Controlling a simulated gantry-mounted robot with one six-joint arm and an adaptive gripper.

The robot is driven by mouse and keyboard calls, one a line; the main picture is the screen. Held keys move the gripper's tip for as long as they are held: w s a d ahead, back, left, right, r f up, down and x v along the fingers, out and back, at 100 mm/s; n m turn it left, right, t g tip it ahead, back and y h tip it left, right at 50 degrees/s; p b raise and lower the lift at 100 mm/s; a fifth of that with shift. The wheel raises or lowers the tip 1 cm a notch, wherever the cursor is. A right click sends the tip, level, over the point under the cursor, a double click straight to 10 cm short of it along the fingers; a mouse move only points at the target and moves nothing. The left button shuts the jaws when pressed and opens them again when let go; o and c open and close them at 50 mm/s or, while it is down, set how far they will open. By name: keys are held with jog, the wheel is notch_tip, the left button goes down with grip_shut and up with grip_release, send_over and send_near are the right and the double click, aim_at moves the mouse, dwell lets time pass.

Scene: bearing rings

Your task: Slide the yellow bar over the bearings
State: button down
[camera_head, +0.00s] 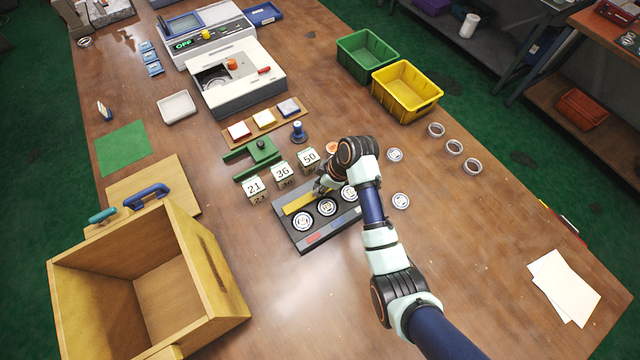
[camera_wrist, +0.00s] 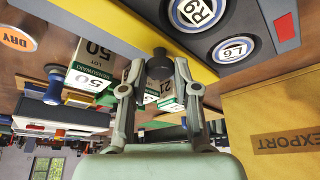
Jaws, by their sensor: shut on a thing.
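The yellow bar (camera_head: 298,203) lies along the far long edge of a dark tray (camera_head: 291,239). Bearings (camera_head: 303,222) sit in a row in the tray on the near side of the bar, not under it. In the wrist view the yellow bar (camera_wrist: 125,32) runs diagonally, with bearings marked R9 (camera_wrist: 195,12) and L6 (camera_wrist: 233,50) beside it. My gripper (camera_head: 322,189) is at the bar. In the wrist view my gripper (camera_wrist: 160,80) is shut on the bar's black knob (camera_wrist: 159,66).
Number blocks marked 21 (camera_head: 255,187), 36 (camera_head: 282,171) and 50 (camera_head: 308,157) stand just beyond the tray. A green fixture (camera_head: 261,152) is behind them. A large open wooden box (camera_head: 215,290) is at left. Loose discs (camera_head: 401,201) lie right of my arm.

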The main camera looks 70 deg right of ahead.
jog(key=shift+s+a+r+p, duration=0.15)
jog(key=shift+s+r+p, duration=0.05)
jog(key=shift+p, duration=0.3)
jog(key=shift+s+a+r+p, duration=0.1)
jog(key=shift+s+a+p, duration=0.75)
jog(key=shift+s+p, duration=0.3)
jog(key=shift+s+a, duration=0.1)
jog(key=shift+a, duration=0.1)
jog(key=shift+f, duration=0.2)
jog(key=c, duration=0.9)
grip_release()
jog(key=shift+s+f, duration=0.1)
jog(key=shift+o, duration=0.2)
